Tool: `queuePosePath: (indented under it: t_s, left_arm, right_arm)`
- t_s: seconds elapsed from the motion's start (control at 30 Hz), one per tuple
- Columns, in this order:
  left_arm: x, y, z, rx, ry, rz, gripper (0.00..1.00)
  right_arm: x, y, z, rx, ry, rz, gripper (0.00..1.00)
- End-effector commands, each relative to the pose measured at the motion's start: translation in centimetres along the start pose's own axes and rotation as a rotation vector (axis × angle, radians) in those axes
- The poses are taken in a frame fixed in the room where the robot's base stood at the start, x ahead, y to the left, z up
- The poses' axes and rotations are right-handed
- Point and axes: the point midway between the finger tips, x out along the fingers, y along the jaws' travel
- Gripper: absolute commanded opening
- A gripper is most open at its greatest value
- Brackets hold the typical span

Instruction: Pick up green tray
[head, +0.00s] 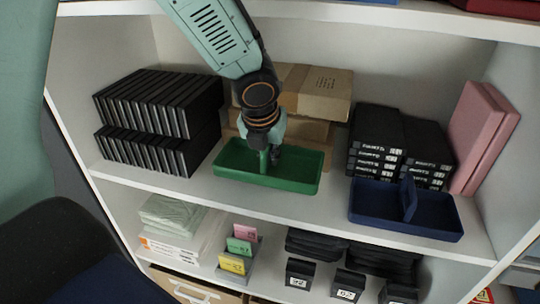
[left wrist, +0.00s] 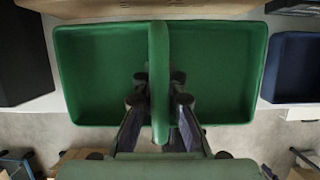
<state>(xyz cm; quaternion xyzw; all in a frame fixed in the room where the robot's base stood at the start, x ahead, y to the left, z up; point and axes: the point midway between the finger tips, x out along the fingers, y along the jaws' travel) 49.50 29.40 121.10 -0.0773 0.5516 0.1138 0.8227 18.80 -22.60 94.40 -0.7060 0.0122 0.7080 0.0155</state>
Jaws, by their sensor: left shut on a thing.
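The green tray (head: 231,160) is on the middle shelf in the head view, in front of brown cartons. It also shows large in the left wrist view (left wrist: 95,75), with a raised handle (left wrist: 158,50) across its middle. My left gripper (head: 265,148) reaches down from above. It is shut on the tray's handle, with one finger on each side of it in the left wrist view (left wrist: 160,88). The tray looks level. I cannot tell whether its base touches the shelf. My right gripper is not in view.
Black cases (head: 150,105) stand close on the left. Brown cartons (head: 325,93) are behind. The upper shelf (head: 400,15) limits height.

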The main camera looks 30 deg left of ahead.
Motion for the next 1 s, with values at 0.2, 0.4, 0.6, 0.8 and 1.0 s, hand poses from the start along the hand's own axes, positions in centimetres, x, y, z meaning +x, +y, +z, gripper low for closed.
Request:
queuePosePath:
  t_s: [0.2, 0.4, 0.6, 0.8, 1.0]
  left_arm:
    - [-0.8, 0.1, -0.3, -0.007, -0.001, 0.002, 0.00]
    - [-1.3, 0.1, -0.6, -0.010, -0.001, 0.004, 0.00]
    - [-1.5, 0.1, -0.7, -0.012, 0.000, 0.005, 0.00]
    - [-1.6, 0.1, -0.9, -0.013, -0.001, 0.006, 0.00]
    - [-1.6, 0.1, -0.9, -0.014, -0.001, 0.006, 0.00]
  right_arm:
    - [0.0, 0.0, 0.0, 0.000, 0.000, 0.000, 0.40]
    - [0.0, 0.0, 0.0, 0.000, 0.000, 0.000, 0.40]
    - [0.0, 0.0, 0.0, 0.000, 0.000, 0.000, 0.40]
    - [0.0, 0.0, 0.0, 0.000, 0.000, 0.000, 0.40]
    - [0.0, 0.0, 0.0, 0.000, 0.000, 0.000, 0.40]
